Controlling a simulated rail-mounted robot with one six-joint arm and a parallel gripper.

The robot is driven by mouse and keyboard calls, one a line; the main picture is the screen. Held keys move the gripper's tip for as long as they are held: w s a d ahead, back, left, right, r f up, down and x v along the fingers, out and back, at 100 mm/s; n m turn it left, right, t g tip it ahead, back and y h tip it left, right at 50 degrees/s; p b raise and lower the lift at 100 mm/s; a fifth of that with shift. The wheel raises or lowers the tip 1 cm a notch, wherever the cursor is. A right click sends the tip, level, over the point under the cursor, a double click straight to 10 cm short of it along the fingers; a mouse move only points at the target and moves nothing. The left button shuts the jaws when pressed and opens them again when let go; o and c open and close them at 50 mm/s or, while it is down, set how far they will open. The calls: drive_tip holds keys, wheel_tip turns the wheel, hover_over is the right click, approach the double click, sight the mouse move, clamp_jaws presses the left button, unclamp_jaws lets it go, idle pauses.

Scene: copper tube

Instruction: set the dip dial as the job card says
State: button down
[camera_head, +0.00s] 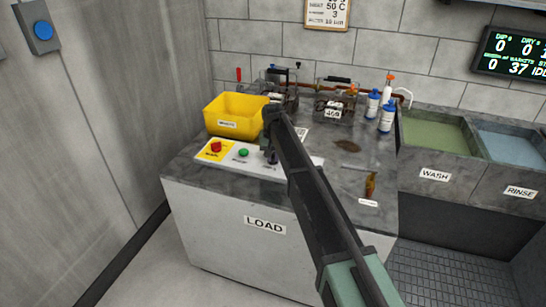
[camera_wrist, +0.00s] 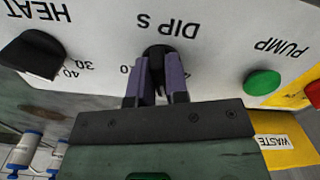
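The dip dial (camera_wrist: 157,52) is a black knob under the label "DIP S", upside down in the wrist view. My gripper (camera_wrist: 158,75) has one purple-grey finger on each side of it, close against it. The fingers hide most of the scale, so the setting cannot be read. In the head view my gripper (camera_head: 270,152) is over the right part of the white control panel (camera_head: 262,167) and hides the dial.
The black HEAT knob (camera_wrist: 33,55) and green PUMP button (camera_wrist: 262,83) flank the dial. A red button (camera_head: 216,147) and yellow waste bin (camera_head: 232,112) are near. Bottles (camera_head: 386,118) stand at the back. The wall display (camera_head: 512,52) reads zeros, 37 and a cut-off "IDL".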

drive_tip(key=shift+m, duration=0.4)
drive_tip(key=m, duration=0.3)
drive_tip(key=shift+a, duration=0.1)
drive_tip(key=shift+m, duration=2)
drive_tip(key=c, duration=1.1)
unclamp_jaws()
